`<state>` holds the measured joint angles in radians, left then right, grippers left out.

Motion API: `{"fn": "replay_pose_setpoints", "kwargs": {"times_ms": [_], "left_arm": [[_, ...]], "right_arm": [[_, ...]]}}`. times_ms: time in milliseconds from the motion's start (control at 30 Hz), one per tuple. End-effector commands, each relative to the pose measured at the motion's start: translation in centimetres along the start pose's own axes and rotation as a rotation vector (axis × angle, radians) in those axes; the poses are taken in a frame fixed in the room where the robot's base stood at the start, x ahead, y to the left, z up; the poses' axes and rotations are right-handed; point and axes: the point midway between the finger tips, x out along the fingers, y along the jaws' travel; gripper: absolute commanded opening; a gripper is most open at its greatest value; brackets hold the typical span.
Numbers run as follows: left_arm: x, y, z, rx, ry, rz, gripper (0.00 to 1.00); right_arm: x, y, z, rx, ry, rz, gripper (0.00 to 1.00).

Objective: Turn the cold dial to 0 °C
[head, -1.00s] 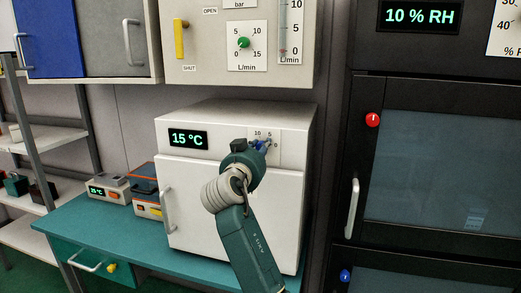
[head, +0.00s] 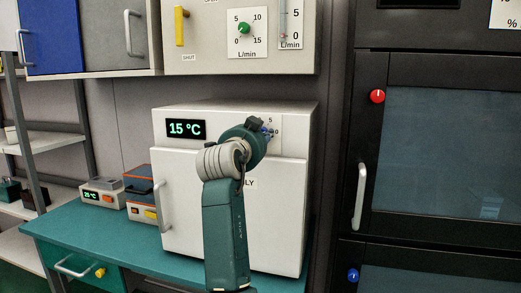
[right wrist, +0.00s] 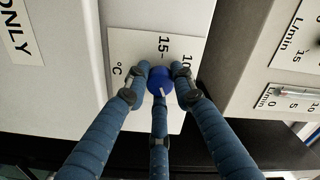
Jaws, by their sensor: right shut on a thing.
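The cold dial is a small blue knob (right wrist: 161,80) with a white pointer mark, on a white scale plate (right wrist: 135,48) marked °C. In the right wrist view the scale's 15 and 10 show; the rest is hidden behind the fingers. My right gripper (right wrist: 160,88) has its three blue fingers shut around the knob. In the head view my right gripper (head: 266,131) is at the plate on the white cabinet's front (head: 280,215) and covers most of the dial. The cabinet's display (head: 185,129) reads 15 °C. My left gripper is not in view.
A panel with a green L/min knob (head: 244,28) and a yellow handle (head: 180,26) hangs above. A black cabinet with a red knob (head: 377,96) stands at the right. Small devices (head: 103,192) sit on the teal bench (head: 90,228) at the left.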

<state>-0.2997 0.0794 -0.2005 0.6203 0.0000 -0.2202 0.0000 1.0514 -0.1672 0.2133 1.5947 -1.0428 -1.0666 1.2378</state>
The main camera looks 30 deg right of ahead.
Motion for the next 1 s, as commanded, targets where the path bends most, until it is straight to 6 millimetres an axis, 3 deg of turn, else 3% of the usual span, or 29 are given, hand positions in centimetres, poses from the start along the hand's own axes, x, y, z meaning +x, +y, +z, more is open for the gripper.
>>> {"fn": "replay_pose_setpoints", "kwargs": {"times_ms": [33, 300, 600, 1000], "left_arm": [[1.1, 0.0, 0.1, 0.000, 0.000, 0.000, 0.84], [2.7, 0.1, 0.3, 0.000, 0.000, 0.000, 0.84], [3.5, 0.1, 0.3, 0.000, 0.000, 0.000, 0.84], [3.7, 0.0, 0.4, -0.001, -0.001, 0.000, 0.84]], "right_arm": [[-0.1, 0.1, 0.0, 0.047, 0.003, -0.006, 0.00], [-0.1, 0.0, -0.1, 0.254, 0.004, -0.006, 0.00], [0.0, -0.1, -0.2, 0.389, 0.004, -0.005, 0.00], [0.0, -0.1, -0.2, 0.429, 0.004, -0.004, 0.00]]}}
